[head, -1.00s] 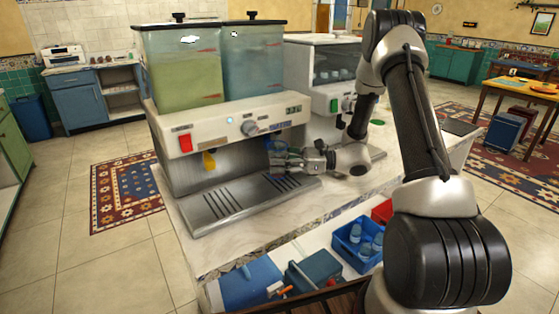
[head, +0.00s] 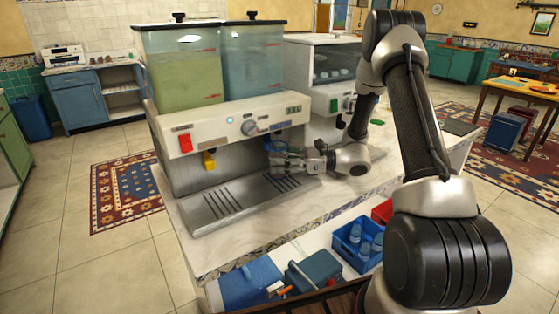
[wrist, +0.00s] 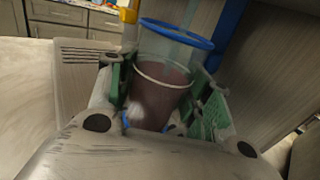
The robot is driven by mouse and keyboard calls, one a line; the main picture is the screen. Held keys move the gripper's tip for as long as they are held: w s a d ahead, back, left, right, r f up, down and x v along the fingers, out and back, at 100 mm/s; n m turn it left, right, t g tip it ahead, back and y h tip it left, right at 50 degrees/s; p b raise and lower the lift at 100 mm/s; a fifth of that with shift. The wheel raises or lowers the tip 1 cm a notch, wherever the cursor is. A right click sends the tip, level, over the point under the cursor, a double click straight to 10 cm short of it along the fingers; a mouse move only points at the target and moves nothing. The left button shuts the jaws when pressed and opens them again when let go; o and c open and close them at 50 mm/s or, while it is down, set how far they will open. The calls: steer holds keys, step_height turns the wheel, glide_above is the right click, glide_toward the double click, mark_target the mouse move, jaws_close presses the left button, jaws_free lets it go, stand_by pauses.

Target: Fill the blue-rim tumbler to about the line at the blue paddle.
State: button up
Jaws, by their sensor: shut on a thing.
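The blue-rim tumbler (wrist: 160,85) is clear and stands slightly tilted in the wrist view. Its blue rim is at the top, and a dark content shows below a pale ring on its wall. I cannot tell whether that ring is a fill line or the liquid's edge. My gripper (wrist: 165,100) is shut around the tumbler, with a green pad on each side; it also shows in the head view (head: 298,163). The blue paddle (wrist: 232,32) is just behind the rim at the right; whether they touch is unclear. In the head view the tumbler is small and partly hidden.
The two-tank dispenser (head: 225,132) has a yellow paddle (head: 209,161) at left and a slotted metal drip tray (head: 225,203) below. A red switch (head: 185,142) and a knob (head: 249,128) are on its front. A blue crate (head: 352,250) of bottles sits below the counter (head: 235,250).

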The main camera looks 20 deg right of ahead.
steer(key=shift+s, duration=0.1)
steer(key=shift+s+d, duration=0.25)
steer(key=shift+s, duration=0.5)
steer(key=shift+s+d, duration=0.25)
steer(key=shift+s, duration=0.55)
steer(key=shift+s+d, duration=0.25)
steer(key=shift+s, duration=0.5)
steer(key=shift+s+d, duration=0.5)
steer(key=shift+s, duration=1.1)
steer(key=shift+s+d, duration=0.55)
steer(key=shift+s, duration=1)
steer(key=shift+s+d, duration=0.5)
steer(key=shift+s, duration=1.1)
steer(key=shift+d, duration=0.1)
